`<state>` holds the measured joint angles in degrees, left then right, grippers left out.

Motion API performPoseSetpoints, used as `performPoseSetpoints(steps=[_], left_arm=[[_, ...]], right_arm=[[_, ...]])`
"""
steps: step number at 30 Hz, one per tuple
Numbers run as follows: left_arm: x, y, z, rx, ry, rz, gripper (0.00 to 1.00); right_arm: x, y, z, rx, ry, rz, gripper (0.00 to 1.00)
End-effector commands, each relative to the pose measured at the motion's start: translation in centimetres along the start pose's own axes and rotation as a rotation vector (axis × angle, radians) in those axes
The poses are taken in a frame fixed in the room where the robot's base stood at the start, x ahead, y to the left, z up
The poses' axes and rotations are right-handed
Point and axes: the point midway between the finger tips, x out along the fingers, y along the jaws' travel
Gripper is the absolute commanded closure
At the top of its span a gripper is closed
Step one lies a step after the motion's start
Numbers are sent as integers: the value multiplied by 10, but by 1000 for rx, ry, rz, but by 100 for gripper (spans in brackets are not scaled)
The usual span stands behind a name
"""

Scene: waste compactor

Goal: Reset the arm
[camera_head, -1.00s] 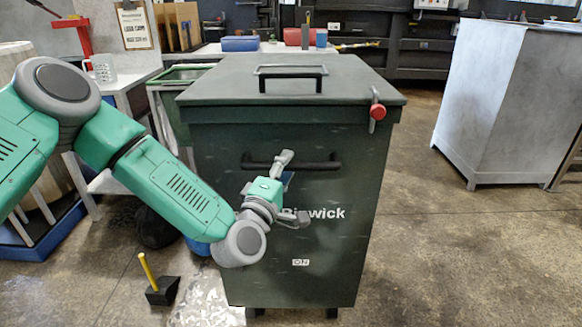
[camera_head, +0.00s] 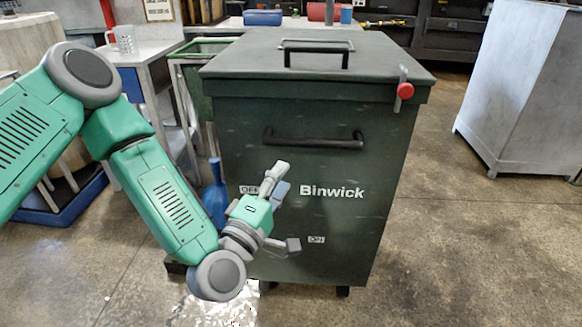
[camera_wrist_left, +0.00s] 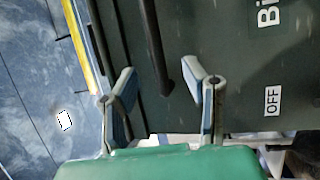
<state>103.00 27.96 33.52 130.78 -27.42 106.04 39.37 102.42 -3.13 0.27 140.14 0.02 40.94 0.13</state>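The dark green compactor (camera_head: 330,245), marked "Binwick", stands ahead with its lid (camera_head: 385,62) closed. A black bar handle (camera_head: 313,141) crosses its front, and it also shows in the left wrist view (camera_wrist_left: 155,50). A lever with a red knob (camera_head: 405,90) sits at the lid's front right corner. My left gripper (camera_head: 288,206) is in front of the compactor, below and left of the handle. Its fingers are spread apart with nothing between them, and they show in the left wrist view (camera_wrist_left: 163,92) too. My right gripper is out of view.
A grey cabinet (camera_head: 525,90) stands at the right. A small table (camera_head: 150,55) with a white mug (camera_head: 124,40) is at the left. A blue object (camera_head: 215,195) is partly hidden behind my left arm. The floor (camera_head: 455,240) at the right is clear.

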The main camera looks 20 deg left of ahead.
Motion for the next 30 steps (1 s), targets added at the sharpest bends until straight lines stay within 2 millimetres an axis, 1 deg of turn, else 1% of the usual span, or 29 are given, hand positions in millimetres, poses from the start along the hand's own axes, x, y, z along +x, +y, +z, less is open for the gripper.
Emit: performPoseSetpoints(steps=[3,16,18,20,23,24,25,26,27,28,29,30], left_arm=[[-4,0,1,1,0,0,61],[-4,-1,1,4,-5,-6,61],[-8,-6,7,32,-36,-41,61],[-16,-18,19,90,-95,-108,61],[-46,-52,45,257,-268,-294,61],[-66,-69,53,344,-358,-386,61],[-83,-82,57,412,-431,-458,61],[-103,-95,59,482,-506,-532,61],[-130,-110,58,573,-605,-628,61],[-150,-119,54,638,-678,-697,61],[-171,-126,48,699,-750,-764,61],[-198,-134,39,773,-840,-849,61]], right_arm=[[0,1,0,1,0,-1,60],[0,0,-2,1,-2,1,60],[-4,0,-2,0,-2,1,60],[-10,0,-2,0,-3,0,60],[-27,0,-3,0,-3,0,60],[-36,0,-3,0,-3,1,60],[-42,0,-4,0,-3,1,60],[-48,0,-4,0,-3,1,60],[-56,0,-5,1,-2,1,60],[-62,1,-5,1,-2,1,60],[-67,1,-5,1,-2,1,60],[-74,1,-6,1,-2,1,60]])
